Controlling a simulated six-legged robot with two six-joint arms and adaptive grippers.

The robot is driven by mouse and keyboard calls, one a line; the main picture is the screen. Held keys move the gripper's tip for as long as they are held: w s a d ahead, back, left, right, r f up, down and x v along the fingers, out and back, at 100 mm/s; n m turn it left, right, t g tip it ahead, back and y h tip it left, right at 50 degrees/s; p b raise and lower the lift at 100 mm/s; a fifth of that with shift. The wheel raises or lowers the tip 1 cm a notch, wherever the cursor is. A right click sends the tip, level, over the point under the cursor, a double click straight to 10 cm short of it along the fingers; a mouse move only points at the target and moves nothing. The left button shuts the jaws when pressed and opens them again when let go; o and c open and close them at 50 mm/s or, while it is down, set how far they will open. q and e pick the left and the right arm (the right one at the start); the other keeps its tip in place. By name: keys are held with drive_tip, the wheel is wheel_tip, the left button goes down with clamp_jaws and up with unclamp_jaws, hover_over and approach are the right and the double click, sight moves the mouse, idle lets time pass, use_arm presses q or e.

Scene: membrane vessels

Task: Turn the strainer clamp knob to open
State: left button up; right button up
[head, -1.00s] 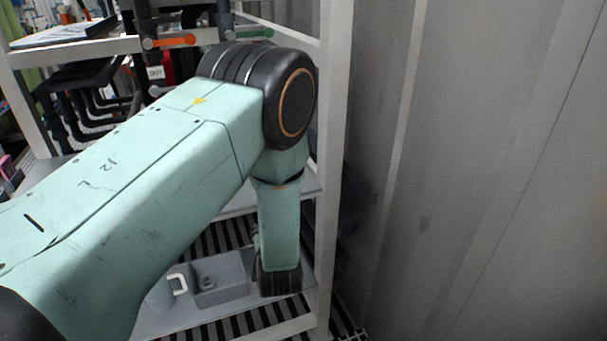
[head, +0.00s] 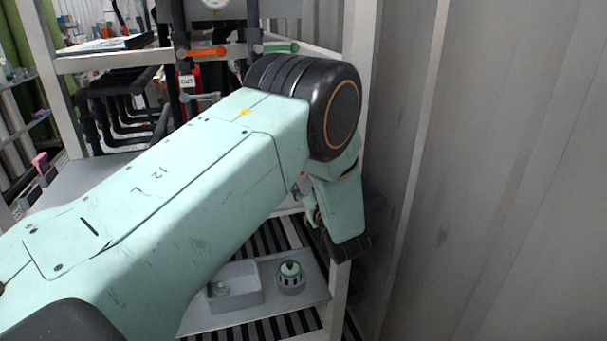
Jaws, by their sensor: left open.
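My left arm crosses from the lower left, and its forearm hangs down beside the right post of the rack. My left gripper (head: 313,208) shows only in small part behind the forearm, above the lower shelf; it is open, and I see nothing held in it. I cannot clearly pick out the strainer clamp knob; my arm hides much of the rack's middle. A grey T-shaped handle (head: 203,98) shows above my arm, but I cannot tell whether it is that knob. My right gripper is not in view.
Orange (head: 206,53) and green (head: 281,47) levers sit on the upper piping. A grey bin (head: 240,286) and a slotted white part with a green top (head: 290,273) stand on the lower shelf (head: 258,313). A corrugated wall (head: 480,170) closes the right side.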

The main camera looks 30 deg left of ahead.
use_arm(q)
drive_tip(key=x, duration=0.3)
drive_tip(key=b+x, duration=0.1)
drive_tip(key=x, duration=0.1)
drive_tip(key=shift+a+f, duration=0.1)
drive_tip(key=shift+f, duration=0.15)
drive_tip(key=shift+w+a+r, duration=0.15)
drive_tip(key=shift+w, duration=0.15)
clamp_jaws()
